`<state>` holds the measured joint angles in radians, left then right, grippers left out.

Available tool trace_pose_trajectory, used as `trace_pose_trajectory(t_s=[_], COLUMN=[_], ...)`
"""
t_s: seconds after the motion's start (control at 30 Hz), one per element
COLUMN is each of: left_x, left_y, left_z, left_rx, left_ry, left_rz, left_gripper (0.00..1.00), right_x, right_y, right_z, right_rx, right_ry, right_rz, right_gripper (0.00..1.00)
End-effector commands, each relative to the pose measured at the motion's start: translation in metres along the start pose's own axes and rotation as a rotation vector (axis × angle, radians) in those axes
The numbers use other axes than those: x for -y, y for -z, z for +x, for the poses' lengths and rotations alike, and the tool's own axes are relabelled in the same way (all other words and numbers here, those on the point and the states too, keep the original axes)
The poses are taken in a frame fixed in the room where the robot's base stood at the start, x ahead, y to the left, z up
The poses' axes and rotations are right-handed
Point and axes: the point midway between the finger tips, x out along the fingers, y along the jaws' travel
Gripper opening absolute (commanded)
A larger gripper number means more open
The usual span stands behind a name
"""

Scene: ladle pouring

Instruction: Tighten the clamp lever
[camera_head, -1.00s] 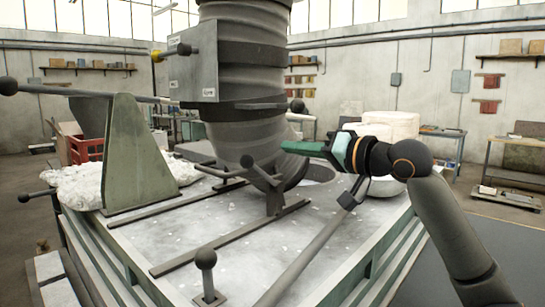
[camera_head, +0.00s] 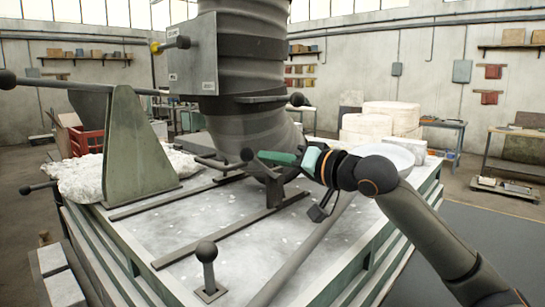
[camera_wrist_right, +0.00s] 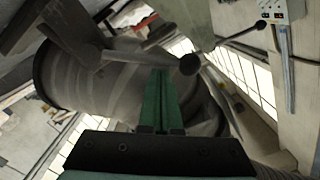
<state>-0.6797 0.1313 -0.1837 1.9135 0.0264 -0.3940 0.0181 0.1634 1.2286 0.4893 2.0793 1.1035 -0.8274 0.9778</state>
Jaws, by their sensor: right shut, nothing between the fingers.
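The clamp appears to be the dark ball-ended lever (camera_head: 247,154) low in front of the big ladle (camera_head: 250,75), above a bracket on the table. My right gripper (camera_head: 264,157) has shut green fingers with nothing between them. In the head view its fingertips are just right of the lever's ball, and the arm and fingers partly cover the lever's hub. In the right wrist view the ball (camera_wrist_right: 189,64) and its bar lie just beyond my right gripper (camera_wrist_right: 160,75). I cannot tell whether they touch. My left gripper is not in view.
A separate ball-topped lever (camera_head: 206,252) stands upright on the table front. A green upright plate (camera_head: 138,150) with a long bar stands at left beside white lumpy material (camera_head: 82,180). A control box (camera_head: 192,65) is on the ladle. White blocks (camera_head: 390,118) are behind my right arm.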

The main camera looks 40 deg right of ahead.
Motion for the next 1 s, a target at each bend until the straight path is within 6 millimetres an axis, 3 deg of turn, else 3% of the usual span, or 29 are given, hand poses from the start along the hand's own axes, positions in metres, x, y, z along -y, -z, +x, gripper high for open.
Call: trace_pose_trajectory(t_s=[0.2,0.4,0.8,1.0], left_x=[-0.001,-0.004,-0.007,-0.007], left_y=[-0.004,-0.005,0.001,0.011], left_z=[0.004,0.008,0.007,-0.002], left_rx=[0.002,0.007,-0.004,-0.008], left_ry=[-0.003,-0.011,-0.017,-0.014], left_rz=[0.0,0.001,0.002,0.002], left_gripper=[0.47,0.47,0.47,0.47], right_x=[0.002,0.001,0.001,0.006], right_y=[-0.026,-0.039,-0.039,-0.029], right_z=[0.001,0.002,0.002,0.004], right_rx=[0.003,0.001,0.001,0.001], right_ry=[-0.01,-0.02,-0.022,-0.022], right_rz=[-0.264,-0.436,-0.457,-0.456], right_gripper=[0.0,0.0,0.0,0.0])
